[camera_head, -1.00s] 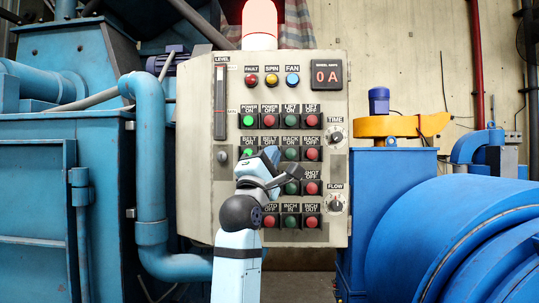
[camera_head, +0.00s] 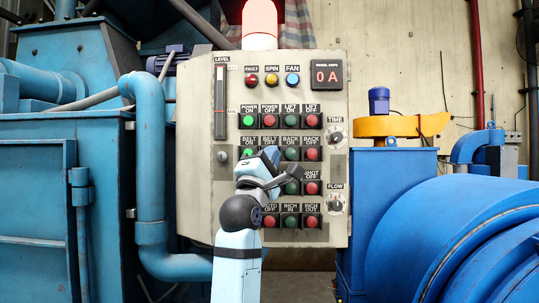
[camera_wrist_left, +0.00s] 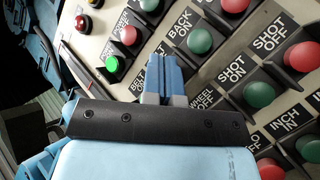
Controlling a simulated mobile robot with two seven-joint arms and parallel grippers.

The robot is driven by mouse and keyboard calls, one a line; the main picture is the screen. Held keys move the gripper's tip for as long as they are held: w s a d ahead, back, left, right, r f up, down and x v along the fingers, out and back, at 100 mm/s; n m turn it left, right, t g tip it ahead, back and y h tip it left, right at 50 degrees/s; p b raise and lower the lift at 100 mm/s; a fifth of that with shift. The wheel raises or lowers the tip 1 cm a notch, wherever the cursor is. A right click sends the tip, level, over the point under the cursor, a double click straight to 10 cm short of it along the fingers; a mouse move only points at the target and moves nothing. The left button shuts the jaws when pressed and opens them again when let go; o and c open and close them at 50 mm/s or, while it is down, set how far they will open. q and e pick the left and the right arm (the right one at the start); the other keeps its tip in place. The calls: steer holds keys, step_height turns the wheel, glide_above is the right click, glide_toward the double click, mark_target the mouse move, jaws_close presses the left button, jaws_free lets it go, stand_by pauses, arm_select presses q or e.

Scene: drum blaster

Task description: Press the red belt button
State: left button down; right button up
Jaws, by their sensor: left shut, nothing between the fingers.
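The control panel (camera_head: 195,200) stands straight ahead. Its belt-off label shows in the head view, but the red belt button under it is hidden behind my left gripper (camera_head: 271,153). The lit green belt-on button (camera_head: 247,154) is just left of the gripper. In the left wrist view, the blue fingers of my left gripper (camera_wrist_left: 158,62) are together, empty, and point at the panel, covering the spot where the red belt button sits. Whether they touch it cannot be told. My right gripper is not in view.
Around the fingers are a green back-on button (camera_wrist_left: 200,40), a lit green button (camera_wrist_left: 112,63) and a red power-off button (camera_wrist_left: 128,35). Blue machinery (camera_head: 100,175) stands left of the panel. A large blue drum (camera_head: 440,240) is at the right.

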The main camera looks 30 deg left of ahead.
arm_select(q)
steer(key=shift+w, duration=0.1)
steer(key=shift+w+a, duration=0.25)
stand_by(0.3)
steer(key=shift+w+a+p, duration=0.2)
steer(key=shift+w+p, duration=0.2)
stand_by(0.7)
steer(key=shift+s, duration=0.1)
steer(key=shift+s+d, duration=0.45)
steer(key=shift+s, duration=0.2)
steer(key=shift+s+d+p, duration=0.25)
steer(key=shift+s+d, duration=0.2)
steer(key=shift+s, duration=0.25)
steer(key=shift+s+d+p, duration=0.2)
steer(key=shift+s+d, duration=0.2)
steer(key=shift+s, duration=0.35)
steer(key=shift+s+d+p, duration=0.25)
steer(key=shift+s+d, duration=0.2)
steer(key=shift+s, duration=0.25)
